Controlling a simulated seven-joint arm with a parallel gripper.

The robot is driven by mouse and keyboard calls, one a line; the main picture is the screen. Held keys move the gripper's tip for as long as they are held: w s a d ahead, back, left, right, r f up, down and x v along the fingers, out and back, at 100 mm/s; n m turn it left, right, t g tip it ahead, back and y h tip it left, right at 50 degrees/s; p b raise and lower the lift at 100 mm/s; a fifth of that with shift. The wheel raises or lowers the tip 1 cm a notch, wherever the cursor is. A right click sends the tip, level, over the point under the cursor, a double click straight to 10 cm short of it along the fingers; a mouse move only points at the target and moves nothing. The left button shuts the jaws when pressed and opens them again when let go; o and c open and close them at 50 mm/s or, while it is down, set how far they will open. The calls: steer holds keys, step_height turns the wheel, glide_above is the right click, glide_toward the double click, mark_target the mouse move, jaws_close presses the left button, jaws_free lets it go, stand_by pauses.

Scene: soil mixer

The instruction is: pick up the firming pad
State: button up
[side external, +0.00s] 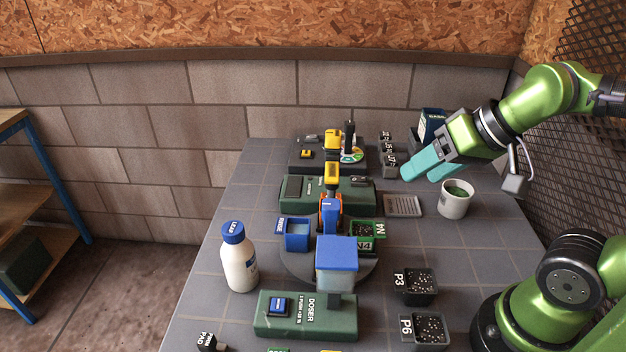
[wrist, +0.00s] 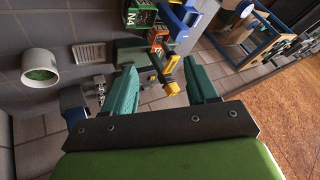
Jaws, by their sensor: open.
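A small dark block with a white label that seems to read PAD (side external: 208,341) sits at the near left edge of the table, low in the side external view; I take it for the firming pad. The bottom of the frame may cut off part of it. I cannot make it out in the wrist view. My gripper (side external: 417,174) is at the far right, above the table near the white cup, well away from the pad. Its teal fingers are apart, and nothing is held between them in the wrist view (wrist: 158,66).
A white cup with green contents (side external: 456,203) stands below my gripper. A white bottle with a blue cap (side external: 240,265), a green doser (side external: 290,315), a blue-lidded hopper (side external: 336,262) and black pots P3 (side external: 415,285) and P6 (side external: 426,328) crowd the near half. Bare table shows along the left edge.

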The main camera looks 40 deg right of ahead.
steer(key=n+g+h, duration=0.2)
steer(key=n+g, duration=0.5)
steer(key=n, duration=0.5)
glide_above(205, 339)
step_height(205, 339, down, 5)
step_height(205, 339, down, 10)
steer(key=shift+s+f, duration=0.1)
steer(key=shift+f, duration=3.25)
